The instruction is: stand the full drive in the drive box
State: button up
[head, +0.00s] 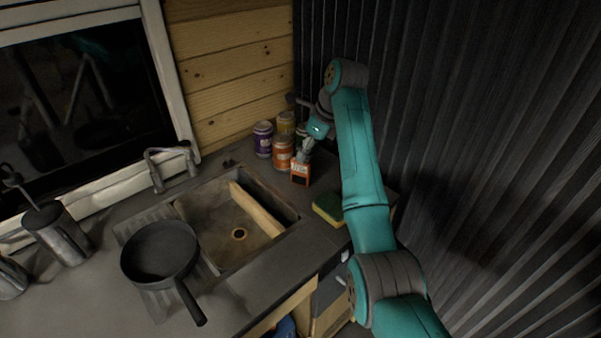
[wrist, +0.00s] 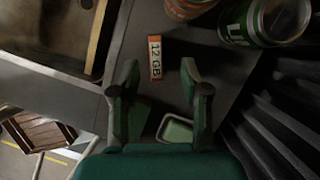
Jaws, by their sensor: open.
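A small upright orange drive (head: 300,173) with a dark face stands on the counter beside the cans. In the wrist view I see its narrow edge, with a pale label reading "12 GB" (wrist: 155,57). My gripper (head: 307,152) is above and close to it in the head view. In the wrist view my gripper (wrist: 160,88) is open with nothing between its fingers, and the drive lies just beyond the fingertips, roughly in line with the gap. I cannot make out a drive box for certain in either view.
Several cans, including an orange can (head: 282,152) and a purple can (head: 263,139), crowd the back corner. The sink (head: 236,222) is to the left, with a frying pan (head: 160,250) beside it. A sponge (head: 328,208) lies near the corrugated wall (head: 480,130).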

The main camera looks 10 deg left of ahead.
send_over(300, 184)
jog(key=shift+w+f, duration=0.2)
jog(key=shift+f, duration=1.1)
jog(key=shift+w+f, duration=0.2)
jog(key=shift+f, duration=1.1)
grip_shut()
